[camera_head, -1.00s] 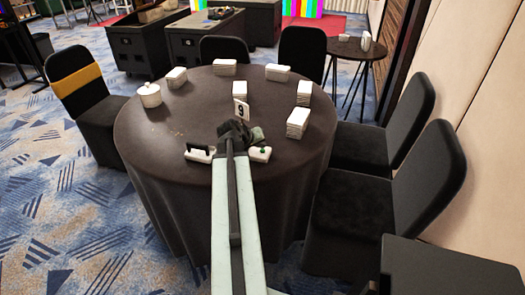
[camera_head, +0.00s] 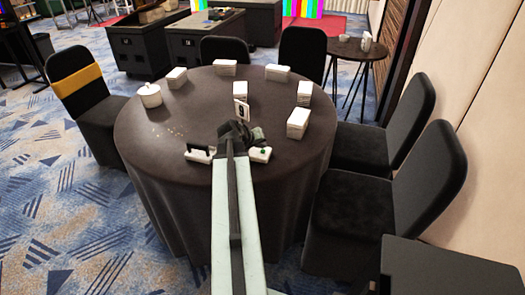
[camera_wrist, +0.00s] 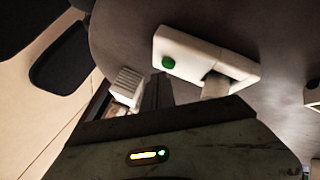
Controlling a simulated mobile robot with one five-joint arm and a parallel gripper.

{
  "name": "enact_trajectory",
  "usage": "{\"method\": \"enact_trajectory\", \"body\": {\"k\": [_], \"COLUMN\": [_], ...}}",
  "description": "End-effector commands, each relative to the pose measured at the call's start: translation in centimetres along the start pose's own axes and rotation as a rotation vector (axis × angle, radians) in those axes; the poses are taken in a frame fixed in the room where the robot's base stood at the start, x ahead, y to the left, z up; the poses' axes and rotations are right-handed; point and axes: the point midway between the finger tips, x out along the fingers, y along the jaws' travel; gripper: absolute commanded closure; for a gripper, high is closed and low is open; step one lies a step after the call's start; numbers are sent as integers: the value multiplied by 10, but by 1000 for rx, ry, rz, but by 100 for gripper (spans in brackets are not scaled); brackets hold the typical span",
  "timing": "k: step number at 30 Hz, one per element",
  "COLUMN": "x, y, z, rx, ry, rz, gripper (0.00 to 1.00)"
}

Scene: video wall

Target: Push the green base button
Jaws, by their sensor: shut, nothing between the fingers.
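The green button (camera_head: 263,152) sits on a small white base (camera_head: 254,158) near the front edge of the round dark table. My gripper (camera_head: 243,132) is over the table, just behind and left of the button in the head view, with its fingers shut and empty. In the wrist view the green button (camera_wrist: 168,63) shows clearly on one end of the white base (camera_wrist: 195,48). I cannot tell whether my gripper touches the base.
A white base with a black part (camera_head: 200,154) lies left of my arm. A number card (camera_head: 241,110) stands behind my gripper. White stacks (camera_head: 298,122) and a white pot (camera_head: 150,95) stand around the table. Black chairs (camera_head: 392,180) are on the right.

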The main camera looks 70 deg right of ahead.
Motion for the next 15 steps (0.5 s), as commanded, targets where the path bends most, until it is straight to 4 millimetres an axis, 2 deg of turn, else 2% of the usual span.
{"method": "enact_trajectory", "body": {"k": [15], "x": [3], "y": [-2], "z": [2], "rx": [0], "ry": [0], "rz": [0], "gripper": [100]}}
